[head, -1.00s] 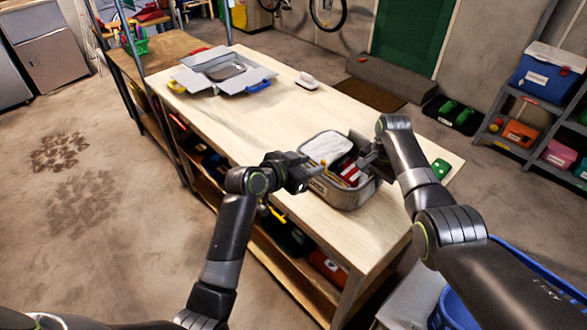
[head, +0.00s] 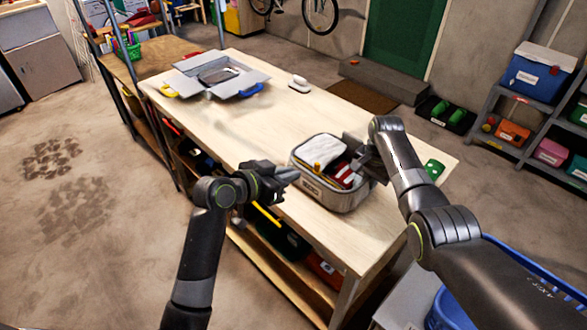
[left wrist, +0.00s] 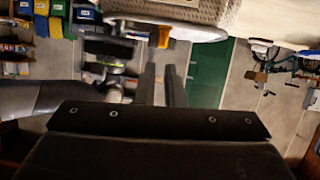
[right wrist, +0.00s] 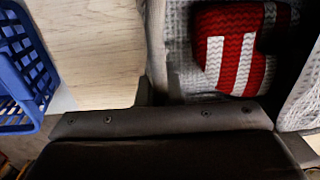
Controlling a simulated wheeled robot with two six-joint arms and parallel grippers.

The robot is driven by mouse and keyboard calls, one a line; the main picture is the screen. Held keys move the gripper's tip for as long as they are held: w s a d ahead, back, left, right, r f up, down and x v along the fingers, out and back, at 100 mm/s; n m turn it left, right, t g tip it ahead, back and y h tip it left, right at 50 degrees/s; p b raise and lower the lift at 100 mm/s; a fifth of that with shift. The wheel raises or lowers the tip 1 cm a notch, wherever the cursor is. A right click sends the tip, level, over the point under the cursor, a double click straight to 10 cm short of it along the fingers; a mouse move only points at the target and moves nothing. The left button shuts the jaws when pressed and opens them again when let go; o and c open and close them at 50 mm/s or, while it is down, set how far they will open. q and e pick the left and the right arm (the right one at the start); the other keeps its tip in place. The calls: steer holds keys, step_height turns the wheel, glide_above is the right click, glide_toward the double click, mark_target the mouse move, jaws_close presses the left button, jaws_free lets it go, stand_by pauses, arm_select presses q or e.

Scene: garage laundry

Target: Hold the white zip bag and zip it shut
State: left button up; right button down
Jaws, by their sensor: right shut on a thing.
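The pale zip bag (head: 331,196) stands open on the table. My right gripper (head: 355,155) is shut on the bag's right wall; the right wrist view shows the bag's ribbed wall (right wrist: 180,50) and the striped item (right wrist: 236,50) close up. My left gripper (head: 293,174) is just left of the bag and empty, its fingers a small gap apart. The left wrist view shows the bag (left wrist: 190,12) and an orange-yellow tab (left wrist: 163,37) at its edge.
A grey open-flapped box (head: 215,75) with yellow and blue handles is at the table's far end. The table's middle (head: 235,130) is clear.

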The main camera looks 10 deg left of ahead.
mark_target(317, 168)
arm_select(q)
steer(key=shift+w+d+f+n+g+h, duration=0.1)
steer(key=shift+f+n+g+h, duration=0.1)
steer(key=shift+f+n+h, duration=0.2)
steer(key=shift+w+d+f+n+g+h, duration=0.1)
steer(key=shift+f+n+g+h, duration=0.1)
steer(key=shift+f+n+h, duration=0.15)
jaws_close()
steer(key=w+a+f+n+t+h, duration=0.2)
steer(key=w+a+f+n+h, duration=0.15)
steer(key=a+n, duration=0.75)
steer(key=w+d+n, duration=0.1)
steer(key=w+d, duration=0.1)
steer(key=d, duration=0.4)
steer(key=w+d+n, duration=0.1)
steer(key=w+d, duration=0.1)
steer(key=d, duration=0.5)
steer(key=shift+w+r, duration=0.15)
steer(key=shift+w, duration=0.15)
